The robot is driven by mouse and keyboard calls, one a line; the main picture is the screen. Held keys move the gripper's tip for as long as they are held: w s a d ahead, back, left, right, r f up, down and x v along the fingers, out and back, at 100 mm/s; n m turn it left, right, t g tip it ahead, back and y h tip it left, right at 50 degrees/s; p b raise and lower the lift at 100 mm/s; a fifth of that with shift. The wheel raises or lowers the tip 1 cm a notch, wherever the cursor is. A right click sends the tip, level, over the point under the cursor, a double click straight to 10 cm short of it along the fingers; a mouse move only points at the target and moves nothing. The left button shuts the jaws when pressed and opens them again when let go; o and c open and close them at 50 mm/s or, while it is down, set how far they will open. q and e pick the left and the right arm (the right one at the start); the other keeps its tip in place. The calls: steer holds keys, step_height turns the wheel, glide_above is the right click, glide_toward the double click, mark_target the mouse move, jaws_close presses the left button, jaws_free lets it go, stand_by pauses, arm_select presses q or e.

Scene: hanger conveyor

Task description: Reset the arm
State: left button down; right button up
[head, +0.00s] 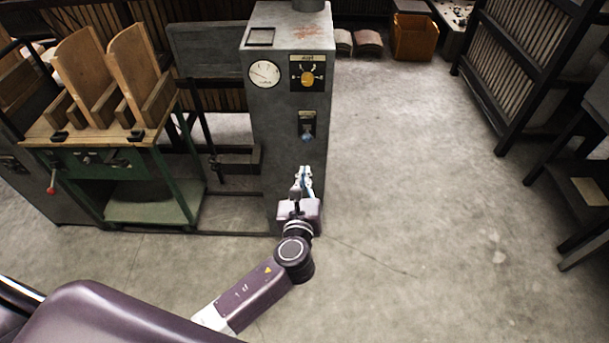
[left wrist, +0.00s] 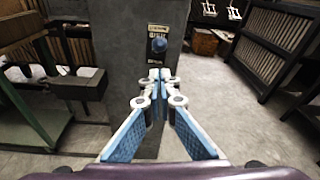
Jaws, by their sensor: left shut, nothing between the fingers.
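My left gripper (head: 303,174) is shut and empty, held up in front of the lower front of a grey control cabinet (head: 268,130). In the left wrist view, its blue-padded fingers (left wrist: 160,76) meet at the tips, just below a small panel with a blue knob (left wrist: 158,45) on the cabinet. The knob (head: 307,136) also shows in the head view, above the fingertips and apart from them in the picture. Higher on the cabinet are a round gauge (head: 264,73) and a yellow rotary switch (head: 307,77). My right gripper is not in view.
A green workbench (head: 110,160) with wooden frames stands left of the cabinet. A dark rack (head: 525,65) stands at the right, and an orange-brown box (head: 414,38) at the back. The concrete floor (head: 400,200) between cabinet and rack is clear.

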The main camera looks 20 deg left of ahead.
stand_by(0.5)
arm_select(q)
steer(key=s+a+f+n+g+h, duration=0.1)
steer(key=s+f+n+g, duration=0.4)
steer(key=f, duration=0.6)
steer(key=s+a+f+n, duration=0.1)
steer(key=s+f+n, duration=0.2)
steer(key=s+f, duration=0.55)
steer(key=s+a+f+n+g+h, duration=0.1)
steer(key=s+a+f+n+g, duration=0.15)
steer(key=f, duration=1.05)
steer(key=s+f+n+g, duration=0.2)
steer(key=s+f+n, duration=0.3)
steer(key=s, duration=0.6)
steer(key=s+a+f+n+g+h, duration=0.1)
steer(key=s+f+n, duration=0.5)
steer(key=s, duration=0.6)
steer(key=s+a+f+n+g, duration=0.1)
steer(key=s+f+n+g, duration=0.3)
steer(key=s+n, duration=0.3)
steer(key=s+f, duration=0.1)
steer(key=s, duration=0.3)
steer(key=shift+s+a+f+n+h, duration=0.15)
steer(key=shift+s+f+n+h, duration=0.15)
steer(key=shift+s+f+n, duration=0.1)
